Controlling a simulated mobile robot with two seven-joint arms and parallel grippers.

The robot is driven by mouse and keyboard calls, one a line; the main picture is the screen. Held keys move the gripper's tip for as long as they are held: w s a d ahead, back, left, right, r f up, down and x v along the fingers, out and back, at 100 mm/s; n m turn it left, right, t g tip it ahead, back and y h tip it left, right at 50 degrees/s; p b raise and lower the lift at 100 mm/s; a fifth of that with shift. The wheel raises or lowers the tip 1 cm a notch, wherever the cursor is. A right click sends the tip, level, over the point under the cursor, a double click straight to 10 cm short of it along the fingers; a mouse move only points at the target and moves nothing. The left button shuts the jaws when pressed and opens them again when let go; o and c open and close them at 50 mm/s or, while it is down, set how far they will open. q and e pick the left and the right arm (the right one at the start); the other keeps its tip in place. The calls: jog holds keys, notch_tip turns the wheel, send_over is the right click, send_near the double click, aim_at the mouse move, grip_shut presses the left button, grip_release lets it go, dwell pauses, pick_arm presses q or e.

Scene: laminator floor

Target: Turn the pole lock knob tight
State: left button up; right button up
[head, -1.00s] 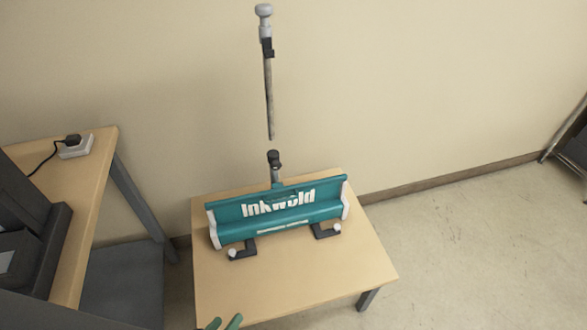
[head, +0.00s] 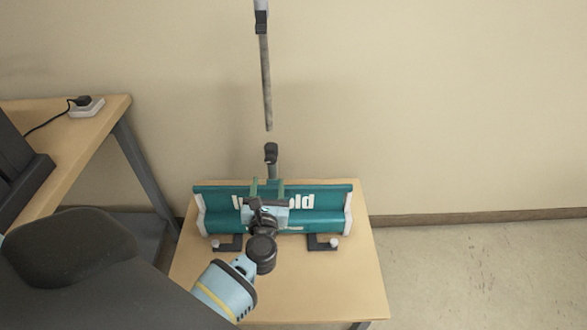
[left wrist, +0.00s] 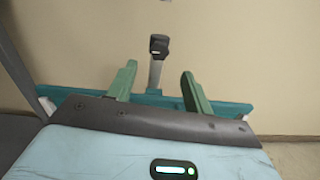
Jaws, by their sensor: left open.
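The teal banner base (head: 325,222) stands on a small wooden table, with a short grey pole stub rising behind it. A dark lock piece (head: 271,152) tops the stub, and it also shows in the left wrist view (left wrist: 159,45); I cannot tell how tight it is. A thin grey upper pole (head: 266,80) appears above it, with a visible gap between them. My left gripper (head: 267,184) is open over the base, just below the lock piece in the picture. Its green fingers (left wrist: 159,72) flank the stub in the left wrist view, apparently without contact. My right gripper is out of view.
The small table (head: 345,285) has bare wood in front of the base. A second wooden table (head: 105,115) at the left bears a white socket block (head: 87,107) with a black plug. The wall is close behind; open floor (head: 480,270) lies to the right.

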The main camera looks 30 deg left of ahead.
aim_at(270, 161)
pick_arm(q)
jog(key=shift+w+n, duration=0.45)
jog(key=shift+n, duration=0.25)
jog(key=x, duration=0.7)
jog(key=shift+w+a, duration=0.25)
jog(key=shift+a, duration=0.1)
jog(key=shift+c, duration=0.4)
jog(key=shift+c, duration=1.1)
jog(key=c, duration=0.6)
jog(key=shift+c, duration=0.2)
